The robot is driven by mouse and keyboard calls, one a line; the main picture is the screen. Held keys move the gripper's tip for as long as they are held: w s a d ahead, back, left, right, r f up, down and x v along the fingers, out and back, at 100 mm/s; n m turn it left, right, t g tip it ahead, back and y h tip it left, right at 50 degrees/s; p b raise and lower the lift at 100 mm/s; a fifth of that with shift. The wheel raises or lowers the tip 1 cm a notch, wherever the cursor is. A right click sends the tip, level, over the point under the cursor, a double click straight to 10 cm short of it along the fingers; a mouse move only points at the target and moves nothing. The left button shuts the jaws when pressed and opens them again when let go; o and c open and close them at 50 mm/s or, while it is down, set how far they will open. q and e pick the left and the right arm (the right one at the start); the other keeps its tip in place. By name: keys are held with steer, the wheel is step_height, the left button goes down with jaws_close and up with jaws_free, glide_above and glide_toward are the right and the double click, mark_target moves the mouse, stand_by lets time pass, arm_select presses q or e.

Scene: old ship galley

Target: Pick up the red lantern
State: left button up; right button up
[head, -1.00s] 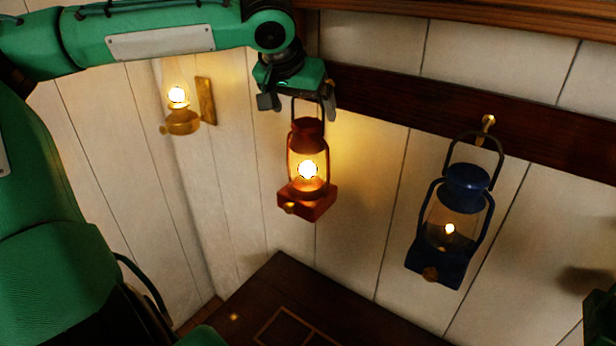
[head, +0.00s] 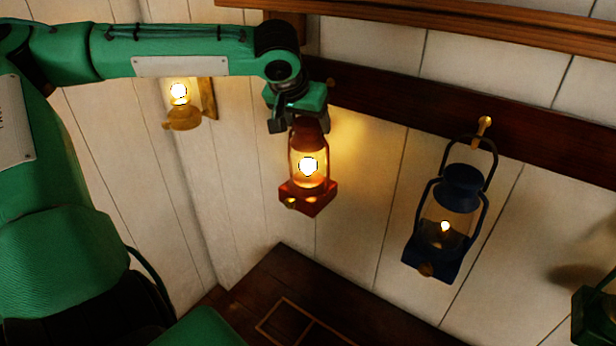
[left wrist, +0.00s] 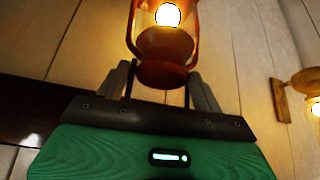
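The red lantern (head: 316,197) hangs upright by the wall left of centre in the head view, its flame lit. In the left wrist view the lantern's red cap (left wrist: 162,74) and glowing glass are close above the gripper. My left gripper (head: 302,124) is over the lantern's top. In the left wrist view the fingers of this gripper (left wrist: 163,86) stand apart, one on each side of the lantern's handle, with a gap to it; it is open. The gripper hides most of the handle and its hook in the head view.
A blue lantern (head: 461,187) hangs from a brass hook (head: 484,124) to the right. A green object (head: 592,318), partly cut off, is at the right edge. A lit brass wall lamp (head: 184,117) is to the left. A dark wooden surface (head: 270,278) lies below.

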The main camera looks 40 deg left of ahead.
arm_select(q)
steer(key=c, duration=1.1)
steer(key=shift+w+r, duration=0.1)
jaws_close()
